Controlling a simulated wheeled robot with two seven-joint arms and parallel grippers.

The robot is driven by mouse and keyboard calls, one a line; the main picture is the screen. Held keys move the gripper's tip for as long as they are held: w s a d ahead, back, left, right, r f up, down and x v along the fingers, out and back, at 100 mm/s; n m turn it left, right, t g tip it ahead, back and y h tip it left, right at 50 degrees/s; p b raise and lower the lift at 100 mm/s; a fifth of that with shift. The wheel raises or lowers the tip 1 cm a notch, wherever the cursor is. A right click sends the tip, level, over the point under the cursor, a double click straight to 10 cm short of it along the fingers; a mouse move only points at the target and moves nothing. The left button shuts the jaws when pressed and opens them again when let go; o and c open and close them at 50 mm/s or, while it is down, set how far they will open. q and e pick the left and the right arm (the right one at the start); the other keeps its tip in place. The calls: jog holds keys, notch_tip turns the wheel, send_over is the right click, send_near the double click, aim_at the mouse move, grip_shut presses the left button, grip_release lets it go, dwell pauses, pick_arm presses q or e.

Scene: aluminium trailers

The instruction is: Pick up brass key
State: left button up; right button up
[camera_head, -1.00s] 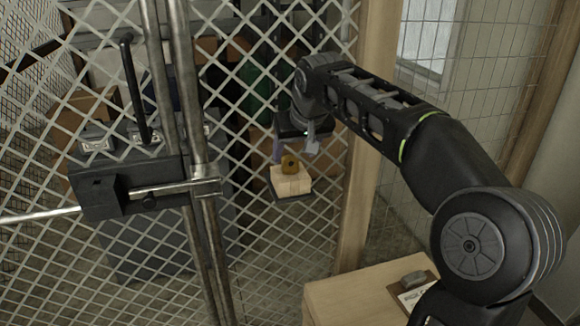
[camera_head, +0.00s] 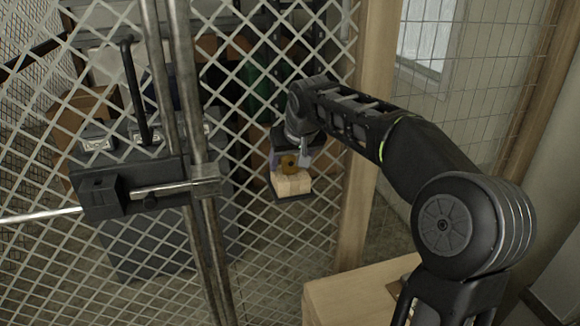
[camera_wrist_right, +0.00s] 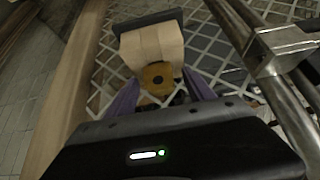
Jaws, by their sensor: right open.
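The brass key (camera_head: 287,163) has a round brass-coloured head with a hole. It stands at a light wooden block (camera_head: 291,183) on the mesh. My right gripper (camera_head: 289,160) is at the key, with one finger on each side of its head. In the right wrist view the key's head (camera_wrist_right: 157,77) shows between the two purple-grey fingers (camera_wrist_right: 158,98), which are apart. The key's lower part is hidden, and I cannot tell whether the fingers touch it. My left gripper is not in view.
A diamond-mesh gate (camera_head: 270,250) fills the left and middle, with a black latch box and metal bolt (camera_head: 160,190) left of the key. A wooden post (camera_head: 362,190) stands close on the right. A wooden box top (camera_head: 350,292) is below my right arm.

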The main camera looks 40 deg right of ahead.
jog(key=shift+c, duration=0.5)
grip_shut()
dwell(0.3)
